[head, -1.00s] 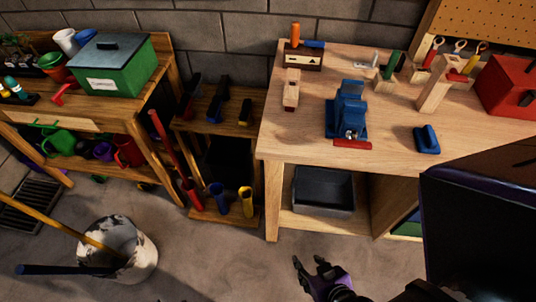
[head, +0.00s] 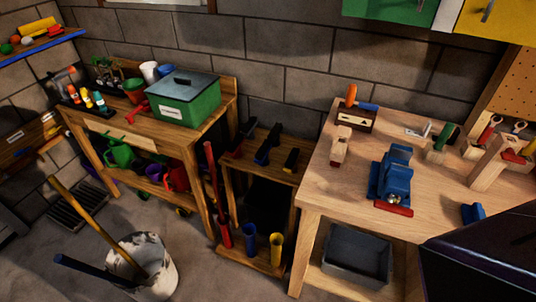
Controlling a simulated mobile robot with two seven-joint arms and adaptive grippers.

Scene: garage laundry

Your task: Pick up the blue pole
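The blue pole (head: 88,268) is dark blue and leans in a white, dark-stained bucket (head: 160,287) on the floor at the lower left. Its upper end points left, and its lower end is hidden inside the bucket. A yellow pole (head: 80,208) leans in the same bucket, rising higher to the left. Neither of my grippers is in view.
A rack (head: 268,268) with red, blue and yellow cups stands right of the bucket, a red pole (head: 212,182) upright in it. A potting bench (head: 213,129) stands behind. A workbench (head: 330,192) with a blue vise (head: 392,178) fills the right. Floor around the bucket looks clear.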

